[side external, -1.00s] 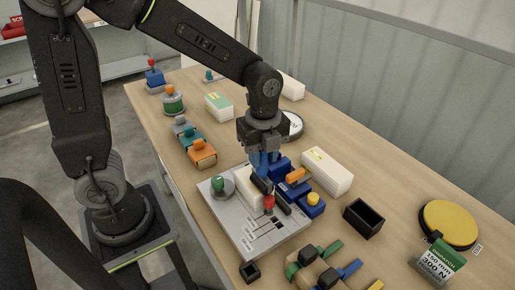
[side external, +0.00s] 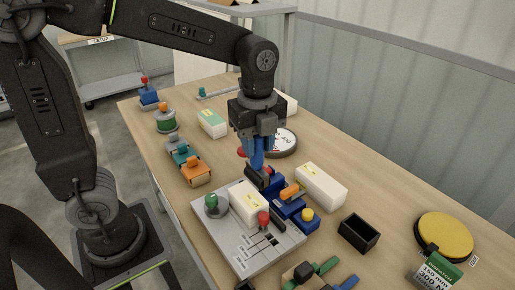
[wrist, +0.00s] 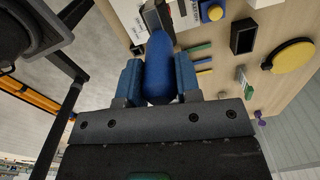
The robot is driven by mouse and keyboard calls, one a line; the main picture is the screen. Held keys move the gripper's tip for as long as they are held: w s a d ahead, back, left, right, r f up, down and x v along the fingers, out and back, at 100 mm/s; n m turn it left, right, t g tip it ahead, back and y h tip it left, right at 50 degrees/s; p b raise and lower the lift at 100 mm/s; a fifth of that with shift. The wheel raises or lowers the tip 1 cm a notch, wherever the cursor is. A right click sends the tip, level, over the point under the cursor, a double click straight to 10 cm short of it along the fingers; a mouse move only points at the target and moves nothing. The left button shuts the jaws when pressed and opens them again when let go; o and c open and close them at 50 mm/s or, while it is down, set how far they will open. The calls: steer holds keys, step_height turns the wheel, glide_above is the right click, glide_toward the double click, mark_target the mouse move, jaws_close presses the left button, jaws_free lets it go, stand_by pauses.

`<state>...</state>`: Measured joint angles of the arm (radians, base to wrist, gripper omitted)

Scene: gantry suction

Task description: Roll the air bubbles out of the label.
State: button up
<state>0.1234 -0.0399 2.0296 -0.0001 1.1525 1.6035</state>
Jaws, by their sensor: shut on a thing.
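My gripper (side external: 257,160) is above the far end of this box. It is shut on a blue handle (wrist: 159,70), which stands between its two blue fingers in the wrist view. A dark roller-like end (wrist: 157,18) shows beyond the handle, and also in the side view (side external: 257,178). I cannot tell whether it touches the box. Bubbles in the label are too small to make out.
Green (side external: 212,203) and red (side external: 263,219) knobs flank the box. A blue fixture with an orange handle (side external: 290,191) and another white box (side external: 321,186) stand to the right. A black bin (side external: 358,233) and yellow disc (side external: 445,236) lie farther right, with bare table between.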

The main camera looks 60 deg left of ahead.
mark_target(258, 168)
stand_by(0.6)
steer(key=shift+f, duration=3.4)
steer(key=shift+a+f, duration=0.45)
steer(key=shift+f, duration=0.1)
steer(key=shift+c, duration=0.4)
steer(key=shift+d, duration=0.5)
steer(key=shift+r, duration=4)
